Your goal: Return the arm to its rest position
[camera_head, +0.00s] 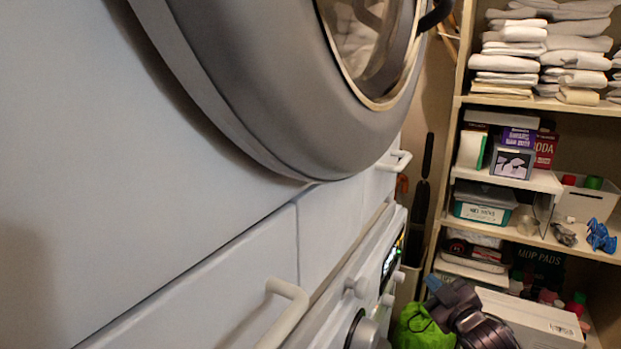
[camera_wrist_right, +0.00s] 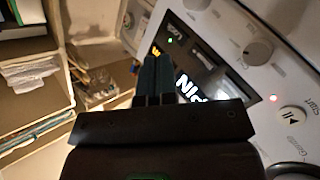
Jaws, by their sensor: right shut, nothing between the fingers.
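My right gripper (camera_wrist_right: 157,80) shows in the right wrist view with its two dark fingers together and nothing between them. It is in front of a white machine's control panel (camera_wrist_right: 225,60) with knobs, lit marks and a button. I cannot tell from this view whether the fingertips touch the panel. In the head view, the dark grey right gripper (camera_head: 437,288) is low at the right, in front of the shelves and right of the panel. My left gripper is not in view.
A large round door (camera_head: 250,75) and a white handle (camera_head: 287,310) on the machine fill the left and middle. At the right stands a shelf unit (camera_head: 449,110) with folded towels (camera_head: 508,62), boxes and bins. A green bag (camera_head: 420,330) and a white carton (camera_head: 530,315) are low down.

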